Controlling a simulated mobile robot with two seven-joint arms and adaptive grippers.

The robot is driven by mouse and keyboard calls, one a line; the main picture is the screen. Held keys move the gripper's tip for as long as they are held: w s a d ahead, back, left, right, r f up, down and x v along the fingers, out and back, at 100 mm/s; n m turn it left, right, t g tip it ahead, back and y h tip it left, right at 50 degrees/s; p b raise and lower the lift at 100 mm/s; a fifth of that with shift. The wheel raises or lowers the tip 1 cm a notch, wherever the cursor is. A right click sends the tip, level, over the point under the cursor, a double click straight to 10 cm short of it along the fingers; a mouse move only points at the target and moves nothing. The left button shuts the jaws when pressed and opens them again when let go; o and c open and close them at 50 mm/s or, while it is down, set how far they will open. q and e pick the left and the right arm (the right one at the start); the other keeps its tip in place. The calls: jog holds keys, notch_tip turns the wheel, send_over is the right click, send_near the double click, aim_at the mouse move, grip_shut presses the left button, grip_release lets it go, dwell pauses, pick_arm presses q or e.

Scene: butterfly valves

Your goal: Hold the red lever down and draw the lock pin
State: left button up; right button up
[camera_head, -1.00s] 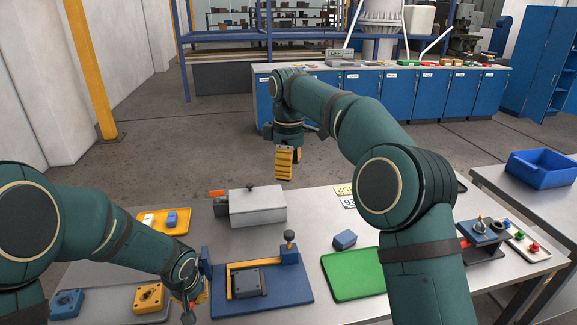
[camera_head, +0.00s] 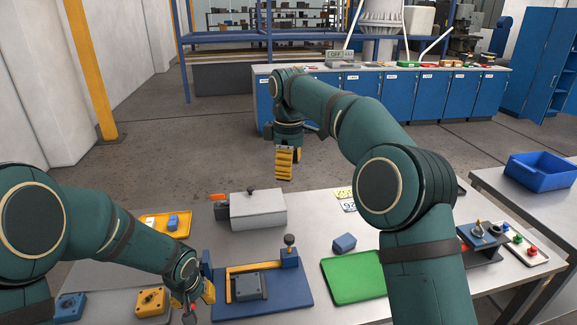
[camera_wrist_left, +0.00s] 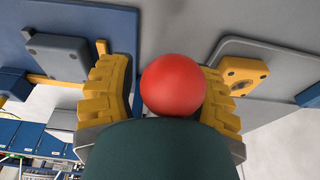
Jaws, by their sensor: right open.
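My left gripper (camera_head: 194,301) is low at the front left of the table, just left of the blue fixture (camera_head: 298,290). In the left wrist view its two yellow fingers (camera_wrist_left: 165,95) stand wide apart, with a red ball knob (camera_wrist_left: 172,85) between them. A sliver of gap shows at the knob's left; contact on the right is unclear. The fixture carries a yellow angled bar (camera_head: 252,267), a dark grey block (camera_head: 250,286) and a post with a dark ball knob (camera_head: 289,240). I cannot tell which part is the lock pin. My right gripper (camera_head: 284,166) is open and empty, high beyond the table's back.
A grey box (camera_head: 258,212) stands behind the fixture. A yellow tray (camera_head: 178,232) lies at the left, a green mat (camera_head: 350,279) and blue block (camera_head: 344,242) at the right. A yellow block (camera_head: 150,302) and blue block (camera_head: 70,306) sit front left.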

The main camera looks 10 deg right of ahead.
pick_arm(q)
jog(key=shift+w+p+v, duration=0.25)
jog(key=shift+p+v, duration=0.45)
jog(key=shift+v, duration=0.45)
jog(key=shift+w+p+v, duration=0.25)
jog(key=shift+p+v, duration=0.45)
jog(key=shift+v, duration=0.45)
jog(key=shift+w+p+v, duration=0.3)
jog(key=shift+p+v, duration=0.4)
jog(key=shift+v, duration=0.45)
jog(key=shift+r, duration=0.15)
